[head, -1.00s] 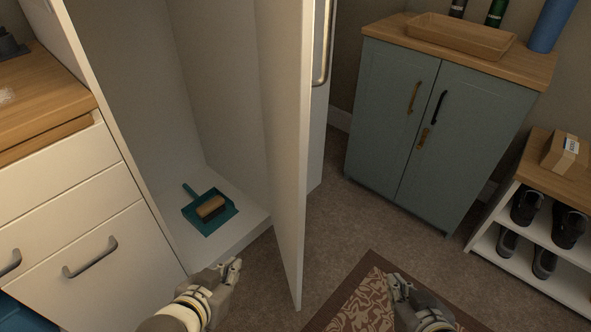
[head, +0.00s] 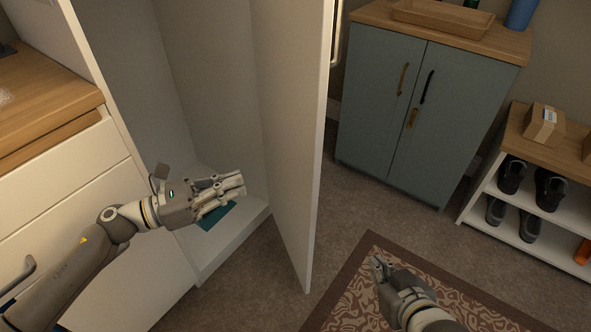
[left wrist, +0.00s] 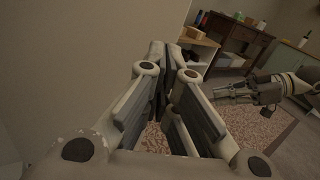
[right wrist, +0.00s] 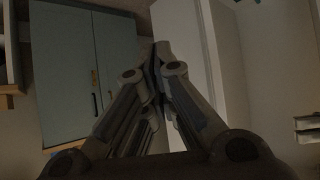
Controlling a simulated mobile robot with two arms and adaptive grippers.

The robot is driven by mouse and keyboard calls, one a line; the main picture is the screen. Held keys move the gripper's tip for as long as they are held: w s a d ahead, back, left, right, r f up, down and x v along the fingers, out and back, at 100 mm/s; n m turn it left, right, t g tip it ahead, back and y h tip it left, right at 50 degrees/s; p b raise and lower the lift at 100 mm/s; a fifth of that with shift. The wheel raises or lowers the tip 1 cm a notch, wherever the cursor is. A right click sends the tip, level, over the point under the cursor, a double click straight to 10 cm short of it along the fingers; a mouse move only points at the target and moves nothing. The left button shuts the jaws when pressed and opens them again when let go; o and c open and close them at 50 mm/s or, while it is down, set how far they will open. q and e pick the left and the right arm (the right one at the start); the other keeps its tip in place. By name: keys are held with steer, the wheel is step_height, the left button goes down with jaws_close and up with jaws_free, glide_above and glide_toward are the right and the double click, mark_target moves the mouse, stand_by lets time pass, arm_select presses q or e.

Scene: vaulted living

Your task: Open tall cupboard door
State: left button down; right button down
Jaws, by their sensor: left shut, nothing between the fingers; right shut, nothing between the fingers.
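The tall cupboard's white door (head: 290,130) stands ajar in the head view, its inner face towards me. Its metal handle (head: 336,30) shows partly beyond the door's free edge. The white cupboard interior (head: 215,70) is visible to the left of the door. My left gripper (head: 242,184) is shut and empty, in front of the cupboard opening, its fingertips pointing towards the door's inner face. I cannot tell whether they touch it. My right gripper (head: 377,264) is shut and empty above the rug, right of the door.
A teal dustpan (head: 217,217) on the cupboard floor is mostly hidden by my left gripper. White drawers (head: 70,205) stand left. A blue-grey cabinet (head: 420,120) and a shoe rack (head: 525,215) stand right. A patterned rug (head: 350,295) covers the floor in front.

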arm_select(q)
steer(key=m, duration=0.1)
glide_toward(308, 168)
steer(key=shift+g, duration=0.4)
steer(key=x, duration=0.5)
steer(key=shift+w+d+r, duration=0.15)
steer(key=shift+w+d, duration=0.1)
steer(key=shift+w, duration=0.1)
steer(key=shift+w+d, duration=0.25)
steer(key=shift+d, duration=0.45)
arm_select(e)
steer(key=shift+s+d+f+g, duration=0.1)
steer(key=shift+s+f+g, duration=0.2)
steer(key=shift+s+f, duration=0.1)
